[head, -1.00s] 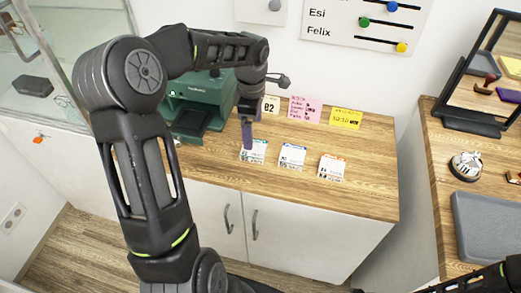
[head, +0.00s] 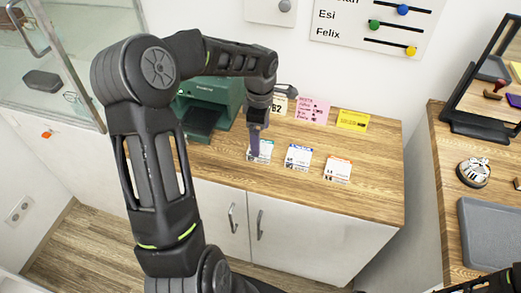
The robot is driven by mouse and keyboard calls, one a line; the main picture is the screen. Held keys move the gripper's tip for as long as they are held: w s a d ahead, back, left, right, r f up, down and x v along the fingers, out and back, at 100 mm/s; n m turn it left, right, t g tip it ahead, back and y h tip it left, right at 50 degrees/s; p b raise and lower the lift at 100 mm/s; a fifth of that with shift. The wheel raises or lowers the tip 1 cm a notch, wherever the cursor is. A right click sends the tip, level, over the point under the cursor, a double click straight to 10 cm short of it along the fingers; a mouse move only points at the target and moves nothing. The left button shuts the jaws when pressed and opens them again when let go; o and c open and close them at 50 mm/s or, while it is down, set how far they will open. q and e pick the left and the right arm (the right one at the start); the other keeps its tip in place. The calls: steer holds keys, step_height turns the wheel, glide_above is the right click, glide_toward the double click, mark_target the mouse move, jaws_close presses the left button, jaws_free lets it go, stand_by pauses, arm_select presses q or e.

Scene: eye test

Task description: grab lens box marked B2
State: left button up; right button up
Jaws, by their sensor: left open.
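Three small white lens boxes stand in a row on the wooden counter: one with a green top edge (head: 265,153), one with a blue top edge (head: 298,157) and one with an orange top edge (head: 338,169). Their marks are too small to read. A white card (head: 279,106) behind them, partly hidden by my arm, seems to read B2. My left gripper (head: 254,154) points down at the green-edged box and covers its left part. It is open, its purple finger seen nearly edge-on. I cannot tell whether it touches the box.
A green machine (head: 212,103) stands behind my left arm. The counter (head: 375,180) is clear right of the boxes. A side counter holds a bell (head: 473,172), grey tray (head: 490,232) and mirror.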

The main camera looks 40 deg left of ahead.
arm_select(q)
step_height(320, 180, down, 5)
steer(key=shift+p, duration=0.6)
steer(key=c, duration=1.4)
steer(key=shift+r, duration=0.1)
steer(key=shift+c, duration=0.2)
step_height(320, 180, up, 10)
steer(key=b, duration=0.1)
stand_by(0.3)
